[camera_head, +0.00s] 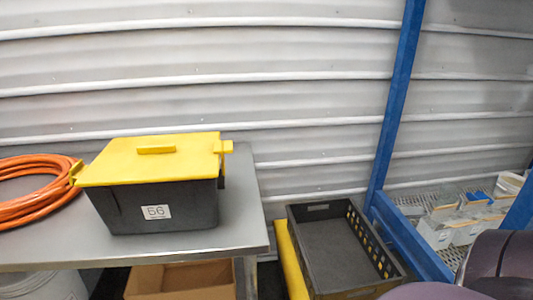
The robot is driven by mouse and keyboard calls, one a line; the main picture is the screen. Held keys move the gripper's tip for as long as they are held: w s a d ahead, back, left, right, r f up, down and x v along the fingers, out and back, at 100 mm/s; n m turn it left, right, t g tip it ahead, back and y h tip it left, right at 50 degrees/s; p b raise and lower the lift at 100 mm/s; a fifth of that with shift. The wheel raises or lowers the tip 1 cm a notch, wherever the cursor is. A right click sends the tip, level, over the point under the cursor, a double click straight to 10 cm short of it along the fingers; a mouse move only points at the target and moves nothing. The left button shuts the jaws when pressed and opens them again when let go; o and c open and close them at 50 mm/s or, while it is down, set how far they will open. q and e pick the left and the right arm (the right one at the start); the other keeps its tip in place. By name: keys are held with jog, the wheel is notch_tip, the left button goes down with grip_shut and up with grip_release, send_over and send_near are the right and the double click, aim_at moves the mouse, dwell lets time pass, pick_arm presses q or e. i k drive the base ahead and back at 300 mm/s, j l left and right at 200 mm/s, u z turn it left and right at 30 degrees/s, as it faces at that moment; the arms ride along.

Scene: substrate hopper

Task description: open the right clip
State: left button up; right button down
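A dark grey hopper box (160,207) with the label 56 stands on a grey metal table. Its yellow lid (150,169) lies flat on top and has a raised handle (156,150). The yellow right clip (226,147) juts out sideways from the lid's right edge, near the back corner; I cannot tell for sure whether it is latched. The yellow left clip (75,172) is at the lid's left edge, beside the hose. Neither of my grippers is in view. Only dark links of my own arm show at the bottom right.
An orange coiled hose (30,214) lies on the table (236,238) left of the box. A cardboard box (180,281) and a white bucket (42,287) are under it. A black crate (335,252), a yellow bar (290,262) and a blue-framed rack (395,100) stand to the right.

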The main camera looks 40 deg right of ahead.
aim_at(222, 148)
jog(key=k+l+z, duration=0.1)
jog(key=l+z, duration=0.6)
jog(key=k+l, duration=0.05)
